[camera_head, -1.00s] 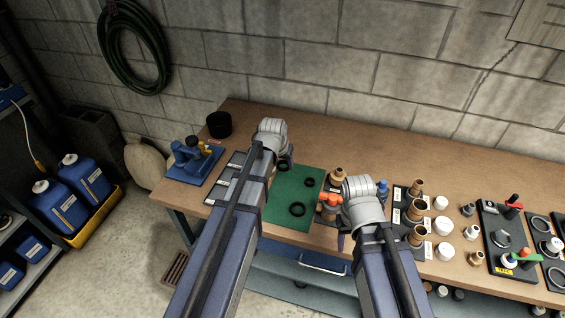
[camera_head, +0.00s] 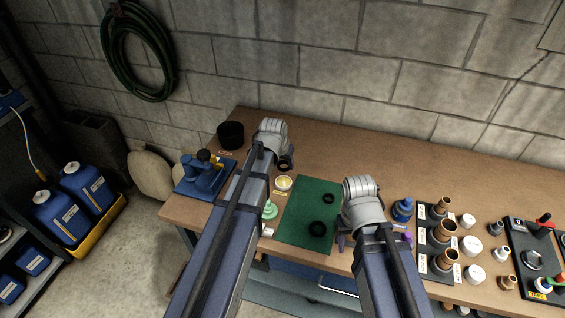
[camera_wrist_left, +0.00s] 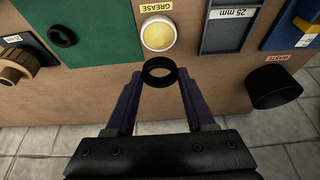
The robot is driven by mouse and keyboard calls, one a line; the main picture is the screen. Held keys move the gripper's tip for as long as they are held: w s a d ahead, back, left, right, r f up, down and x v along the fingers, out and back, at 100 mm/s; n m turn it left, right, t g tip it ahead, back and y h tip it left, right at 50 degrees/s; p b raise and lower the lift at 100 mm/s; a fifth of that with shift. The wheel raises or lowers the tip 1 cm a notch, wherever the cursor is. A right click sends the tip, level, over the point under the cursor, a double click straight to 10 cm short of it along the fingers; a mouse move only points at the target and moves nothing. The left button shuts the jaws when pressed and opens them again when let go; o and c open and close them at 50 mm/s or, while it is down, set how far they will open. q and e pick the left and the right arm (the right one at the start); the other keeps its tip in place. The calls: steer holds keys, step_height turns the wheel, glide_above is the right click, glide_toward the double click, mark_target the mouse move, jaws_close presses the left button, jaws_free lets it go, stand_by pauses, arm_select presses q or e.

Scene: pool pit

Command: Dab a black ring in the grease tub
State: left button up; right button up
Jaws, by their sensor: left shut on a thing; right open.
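My left gripper (camera_wrist_left: 158,88) is shut on a black ring (camera_wrist_left: 159,72), which sits flat between the fingertips. The held ring also shows in the head view (camera_head: 285,163), past the end of my left arm. The grease tub (camera_wrist_left: 158,33) is a small round tub with a white rim and yellow grease, labelled GREASE; in the head view it stands left of the green mat (camera_head: 283,184). In the wrist view the ring appears just below the tub, apart from the grease. My right gripper (camera_head: 342,241) is open beside the mat's right edge, its fingers partly hidden.
Two loose black rings (camera_head: 317,228) (camera_head: 327,198) lie on the green mat (camera_head: 297,212). A black waste bin (camera_head: 230,135) and a blue fixture (camera_head: 198,177) stand to the left. Brass fittings (camera_head: 447,228) and white caps (camera_head: 471,246) fill the right. The bench behind the mat is clear.

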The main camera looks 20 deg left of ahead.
mark_target(284, 179)
arm_select(q)
steer(key=shift+a+f+b, duration=0.15)
steer(key=shift+f+b, duration=0.65)
steer(key=shift+f, duration=0.1)
arm_select(e)
steer(key=shift+w+a+f, duration=0.1)
steer(key=shift+f, duration=0.8)
arm_select(q)
step_height(284, 179, down, 4)
steer(key=b, duration=0.4)
steer(key=shift+f, duration=0.1)
arm_select(e)
step_height(284, 179, down, 4)
steer(key=shift+f, duration=0.1)
arm_select(q)
steer(key=shift+f+b, duration=0.5)
steer(key=shift+b, duration=0.15)
arm_select(e)
steer(key=shift+f, duration=0.5)
arm_select(q)
steer(key=shift+r, duration=0.15)
arm_select(e)
steer(key=shift+r, duration=0.1)
arm_select(q)
step_height(284, 179, up, 7)
steer(key=p, duration=0.7)
arm_select(e)
step_height(284, 179, up, 7)
